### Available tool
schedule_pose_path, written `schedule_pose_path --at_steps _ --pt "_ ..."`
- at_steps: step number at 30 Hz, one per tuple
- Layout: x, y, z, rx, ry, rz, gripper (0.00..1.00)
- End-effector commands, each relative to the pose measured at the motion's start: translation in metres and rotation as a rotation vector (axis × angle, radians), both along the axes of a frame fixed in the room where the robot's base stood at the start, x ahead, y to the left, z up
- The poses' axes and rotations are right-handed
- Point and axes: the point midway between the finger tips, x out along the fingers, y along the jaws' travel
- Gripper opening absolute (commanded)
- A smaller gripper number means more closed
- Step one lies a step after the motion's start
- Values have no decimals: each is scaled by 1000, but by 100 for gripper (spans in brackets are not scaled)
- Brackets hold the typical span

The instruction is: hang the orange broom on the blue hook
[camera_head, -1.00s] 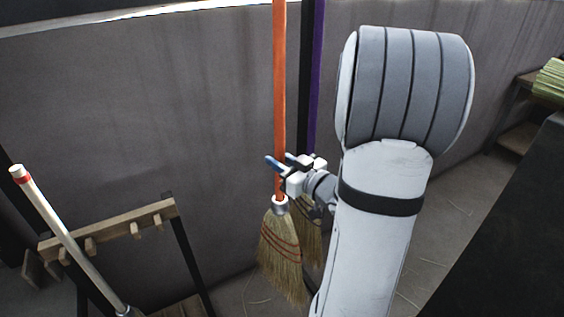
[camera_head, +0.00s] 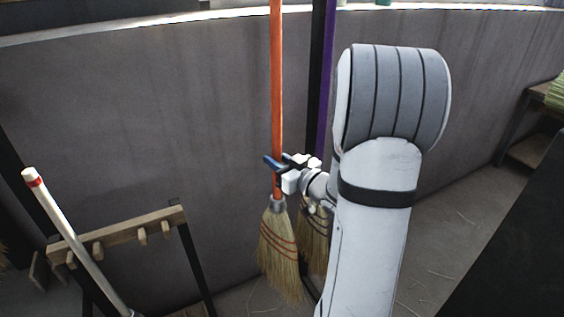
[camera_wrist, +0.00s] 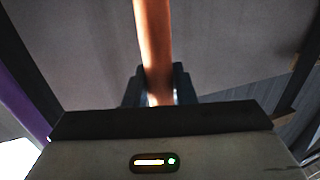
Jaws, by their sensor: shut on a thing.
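The orange broom (camera_head: 277,90) stands nearly upright in the head view, its straw bristles (camera_head: 279,255) hanging below. My gripper (camera_head: 275,164) is shut on the orange handle a little above the metal collar. In the wrist view my gripper (camera_wrist: 160,88) shows its two dark fingers on either side of the orange handle (camera_wrist: 154,40). The top of the handle runs out of the head view. I see no blue hook in either view.
A purple pole (camera_head: 325,85) and a dark post stand just right of the broom, with another straw broom head (camera_head: 315,235) behind. A wooden peg rack (camera_head: 120,235) and a white-handled tool (camera_head: 65,228) are at lower left. A grey wall (camera_head: 150,120) stands behind.

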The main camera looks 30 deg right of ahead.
Motion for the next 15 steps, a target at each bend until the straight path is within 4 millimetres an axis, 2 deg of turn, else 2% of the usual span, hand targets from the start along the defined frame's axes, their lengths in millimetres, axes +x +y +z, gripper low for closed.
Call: schedule_pose_path --at_steps 15 --pt "29 2 0 0 -3 3 0"
